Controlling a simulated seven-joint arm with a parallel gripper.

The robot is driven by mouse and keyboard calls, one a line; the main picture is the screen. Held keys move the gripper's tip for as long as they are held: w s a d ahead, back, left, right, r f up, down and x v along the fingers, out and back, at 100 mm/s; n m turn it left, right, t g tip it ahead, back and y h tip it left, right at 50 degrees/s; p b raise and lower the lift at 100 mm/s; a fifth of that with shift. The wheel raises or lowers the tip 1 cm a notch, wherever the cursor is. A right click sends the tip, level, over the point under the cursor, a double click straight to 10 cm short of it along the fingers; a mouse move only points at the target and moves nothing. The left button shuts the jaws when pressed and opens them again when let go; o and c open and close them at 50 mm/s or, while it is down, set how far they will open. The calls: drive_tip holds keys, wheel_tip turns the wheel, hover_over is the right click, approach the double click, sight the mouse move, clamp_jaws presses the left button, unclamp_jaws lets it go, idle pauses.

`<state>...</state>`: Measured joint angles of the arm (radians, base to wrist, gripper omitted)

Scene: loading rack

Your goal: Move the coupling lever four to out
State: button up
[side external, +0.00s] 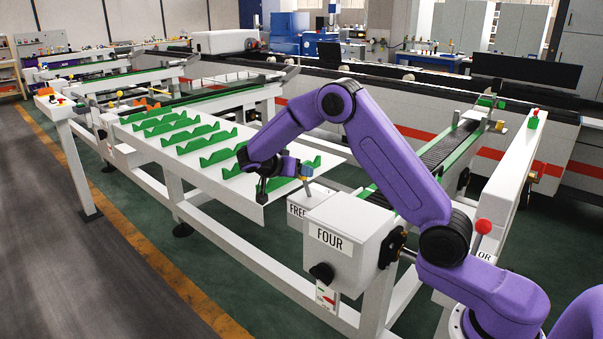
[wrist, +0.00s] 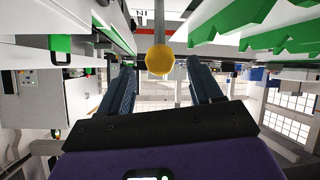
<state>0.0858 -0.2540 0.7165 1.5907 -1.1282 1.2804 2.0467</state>
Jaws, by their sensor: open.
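The coupling lever four is a grey rod with a yellow ball knob (wrist: 160,60), seen in the wrist view hanging from the top of the picture. In the side external view its knob (side external: 306,170) is above the white box marked FOUR (side external: 335,243), partly mixed with my gripper. My gripper (side external: 287,177) is open beside the lever. In the wrist view the knob appears between the two fingertips of my gripper (wrist: 162,74), with gaps on both sides. I cannot tell how far beyond the tips it is. An inverted "IN" label (wrist: 145,16) is near the rod.
A white rack table (side external: 180,150) with several green notched holders stands left of my gripper. A FREE label (side external: 297,210) is beside the box, which has a black knob (side external: 322,272). A red-knobbed lever (side external: 484,227) and a white rail (side external: 508,160) stand at right.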

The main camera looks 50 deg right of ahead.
drive_tip(key=v, duration=1.3)
drive_tip(key=shift+a, duration=0.25)
drive_tip(key=shift+s+r, duration=0.1)
drive_tip(key=s+a+f+n+t+y, duration=0.1)
drive_tip(key=s+a+n+y, duration=0.25)
drive_tip(key=s+n, duration=0.5)
drive_tip(key=s+a+f+n+y, duration=0.2)
drive_tip(key=s+a+n+y, duration=0.15)
drive_tip(key=s+n, duration=0.5)
drive_tip(key=s+d+f+n+g+y, duration=0.1)
drive_tip(key=s+n, duration=0.4)
drive_tip(key=s, duration=0.6)
drive_tip(key=s+d+f+n+y, duration=0.1)
drive_tip(key=s+n+y, duration=0.3)
drive_tip(key=s, duration=0.7)
drive_tip(key=shift+s+d+f+n+g, duration=0.15)
drive_tip(key=shift+s+f+n+g, duration=0.25)
drive_tip(key=shift+f+n, duration=0.1)
